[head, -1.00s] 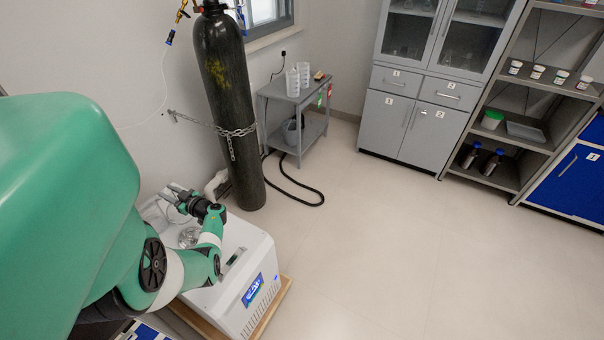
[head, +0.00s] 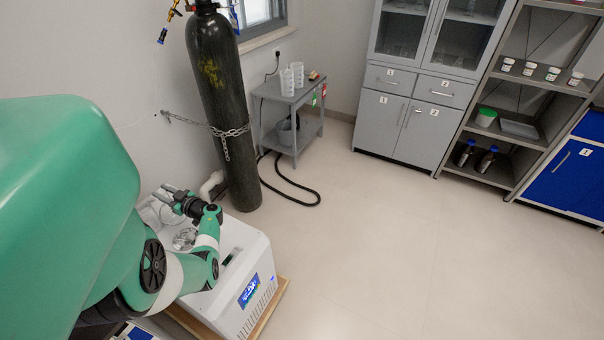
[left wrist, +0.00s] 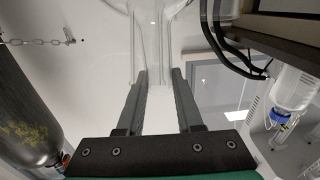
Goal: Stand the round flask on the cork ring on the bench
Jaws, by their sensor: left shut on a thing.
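My left gripper (head: 172,193) is above the white boxy machine at the lower left in the head view. In the left wrist view the gripper (left wrist: 160,78) is shut on a clear glass neck (left wrist: 152,40), seen between and beyond its two fingers. This looks like the round flask; its rounded body is faint against the pale background. The cork ring and the bench cannot be made out in either view. My right gripper is not in view.
The white machine (head: 232,292) has a glass piece (head: 185,238) in its top. A chained black gas cylinder (head: 222,110) stands behind it. A grey trolley (head: 290,97), cabinets (head: 408,125) and shelves (head: 496,150) line the back. The floor at centre and right is clear.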

